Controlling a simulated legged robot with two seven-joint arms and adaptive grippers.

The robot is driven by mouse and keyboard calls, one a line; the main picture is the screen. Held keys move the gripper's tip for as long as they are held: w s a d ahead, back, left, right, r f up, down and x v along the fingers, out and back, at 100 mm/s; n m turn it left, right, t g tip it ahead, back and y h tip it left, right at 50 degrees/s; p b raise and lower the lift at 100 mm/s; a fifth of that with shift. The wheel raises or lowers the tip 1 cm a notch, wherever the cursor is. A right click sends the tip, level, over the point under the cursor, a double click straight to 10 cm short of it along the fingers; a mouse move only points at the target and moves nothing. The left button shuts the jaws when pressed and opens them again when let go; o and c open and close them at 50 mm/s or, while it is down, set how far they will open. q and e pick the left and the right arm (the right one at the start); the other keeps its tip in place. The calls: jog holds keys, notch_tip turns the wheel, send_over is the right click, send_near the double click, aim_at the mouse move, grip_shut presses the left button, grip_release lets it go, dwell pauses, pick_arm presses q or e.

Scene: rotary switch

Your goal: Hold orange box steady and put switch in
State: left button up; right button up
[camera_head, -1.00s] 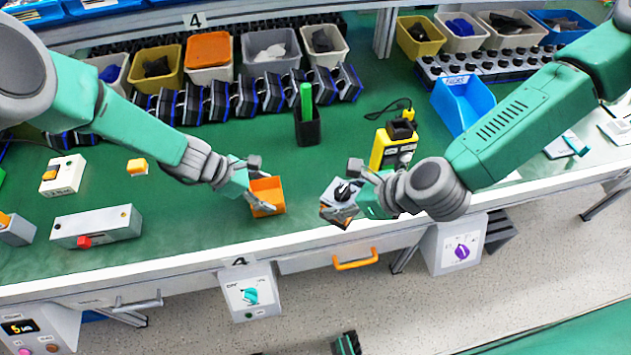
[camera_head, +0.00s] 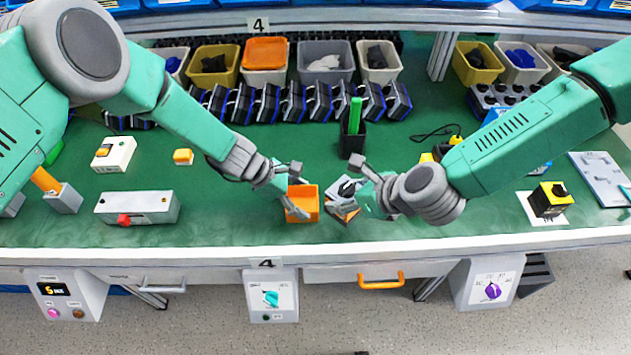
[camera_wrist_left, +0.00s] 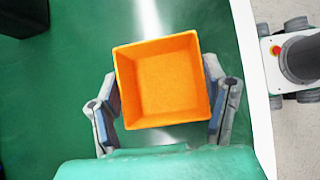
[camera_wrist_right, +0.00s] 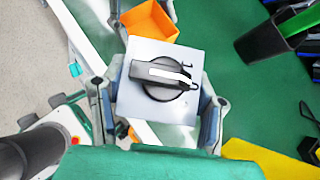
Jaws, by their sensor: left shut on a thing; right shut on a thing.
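The orange box (camera_head: 303,203) stands on the green bench near its front edge, its open side up. In the left wrist view the box (camera_wrist_left: 162,82) is empty inside. My left gripper (camera_head: 290,190) is shut on its sides, with one finger on each side (camera_wrist_left: 164,105). The switch (camera_wrist_right: 162,82) has a light square plate and a black rotary knob. My right gripper (camera_wrist_right: 160,100) is shut on the plate's two sides. In the head view the switch (camera_head: 346,191) is tilted, just right of the orange box and partly hidden by my right gripper (camera_head: 350,195).
A black holder (camera_head: 352,140) with a green stick stands behind the switch. A row of dark blue-edged units (camera_head: 290,102) and several bins (camera_head: 265,78) line the back. A grey box with a red button (camera_head: 137,207) sits to the left. The bench's front edge is close.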

jog(key=w+a, duration=0.5)
jog(key=shift+a, duration=0.3)
jog(key=f, duration=0.2)
jog(key=w+f, duration=0.1)
jog(key=shift+a, duration=0.45)
jog(key=shift+f, duration=0.2)
jog(key=o, duration=1.5)
jog(key=shift+c, duration=0.2)
